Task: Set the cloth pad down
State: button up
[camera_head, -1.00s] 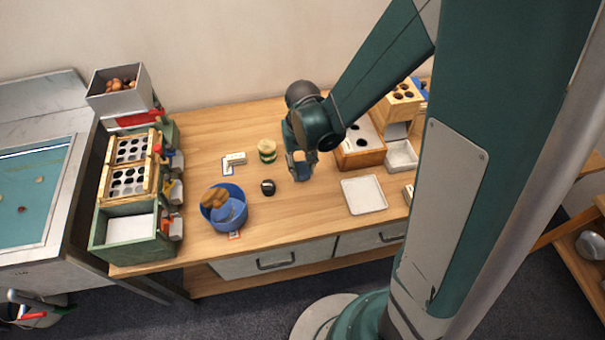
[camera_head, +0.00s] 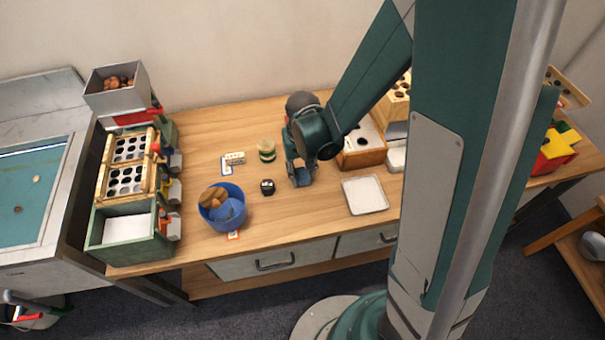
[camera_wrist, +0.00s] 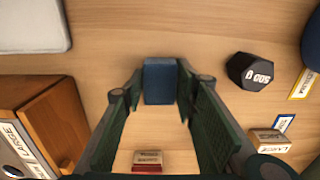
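The cloth pad is a small blue block (camera_wrist: 160,82). In the wrist view it sits between my fingertips, with a finger against each side. In the head view the pad (camera_head: 302,181) shows low between the fingers. My gripper (camera_head: 301,179) points down at the wooden table, left of the white tray, and is shut on the pad. In the wrist view my gripper (camera_wrist: 160,80) frames the pad from both sides. The pad is at or just above the tabletop; I cannot tell whether it touches.
A black 500 g weight (camera_head: 267,186) stands left of my gripper, with a blue bowl (camera_head: 238,207) beyond it. A green-banded jar (camera_head: 267,151) is behind. A white tray (camera_head: 365,195) and wooden box (camera_head: 365,156) are on the right. Bare wood lies in front.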

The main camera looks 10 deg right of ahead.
jog(key=o, duration=0.3)
jog(key=shift+r, duration=0.15)
notch_tip(320, 180, up, 12)
jog(key=p, duration=0.3)
jog(key=shift+p, duration=0.3)
dwell(0.3)
dwell(0.7)
notch_tip(320, 180, up, 12)
jog(key=t, duration=0.3)
send_over(303, 174)
jog(key=s+d, duration=0.4)
jog(key=s+d+r+t, duration=0.4)
jog(key=s+r, duration=0.4)
jog(key=shift+d+r, duration=0.35)
jog(key=shift+d, duration=0.05)
